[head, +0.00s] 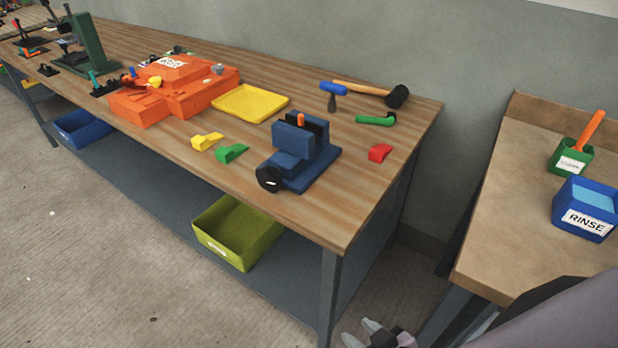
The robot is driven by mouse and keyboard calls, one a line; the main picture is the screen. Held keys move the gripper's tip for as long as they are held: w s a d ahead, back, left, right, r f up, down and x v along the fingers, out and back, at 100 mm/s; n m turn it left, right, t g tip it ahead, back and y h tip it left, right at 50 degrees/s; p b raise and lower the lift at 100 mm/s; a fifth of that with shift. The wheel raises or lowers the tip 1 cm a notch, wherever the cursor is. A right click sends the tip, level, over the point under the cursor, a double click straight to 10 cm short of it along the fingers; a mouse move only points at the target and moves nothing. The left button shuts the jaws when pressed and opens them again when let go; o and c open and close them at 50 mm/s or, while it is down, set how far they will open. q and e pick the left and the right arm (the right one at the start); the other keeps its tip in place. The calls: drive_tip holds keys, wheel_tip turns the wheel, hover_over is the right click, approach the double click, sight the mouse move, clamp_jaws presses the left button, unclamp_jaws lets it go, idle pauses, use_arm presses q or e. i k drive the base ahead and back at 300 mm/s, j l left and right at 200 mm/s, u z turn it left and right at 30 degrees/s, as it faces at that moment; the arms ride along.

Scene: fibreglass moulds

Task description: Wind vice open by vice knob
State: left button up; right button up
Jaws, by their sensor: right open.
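A blue vice (294,152) stands on the wooden workbench near its front right corner. Its round black vice knob (269,178) faces the bench's front edge. A small orange piece (301,120) shows upright at the top of the vice, between the dark jaws; whether it is clamped I cannot tell. My right gripper (360,333) shows at the bottom edge of the head view, low beside the bench leg. It is open and empty, well below and apart from the vice and knob. My left gripper is not in view.
The workbench (350,210) carries a yellow tray (250,104), an orange mould (172,92), small yellow, green and red blocks, and a mallet (372,92). A second table (510,215) at right holds a blue RINSE tub (585,209). A green bin (237,232) sits on the lower shelf.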

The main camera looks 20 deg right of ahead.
sight(268, 176)
drive_tip(key=i+j+z, duration=0.1)
drive_tip(key=z, duration=1.15)
drive_tip(key=j+z, duration=0.3)
drive_tip(key=z, duration=0.15)
drive_tip(key=j+z, duration=0.3)
drive_tip(key=z, duration=0.15)
drive_tip(key=j+z, duration=0.35)
drive_tip(key=k+j+z, duration=0.15)
drive_tip(key=j+z, duration=0.15)
drive_tip(key=k+j+z, duration=0.2)
drive_tip(key=j, duration=0.2)
drive_tip(key=k+j+z, duration=0.2)
drive_tip(key=j, duration=0.15)
drive_tip(key=k+j, duration=0.2)
drive_tip(key=j, duration=0.15)
drive_tip(key=k+j+z, duration=0.1)
drive_tip(key=k+j, duration=0.1)
drive_tip(key=j, duration=0.15)
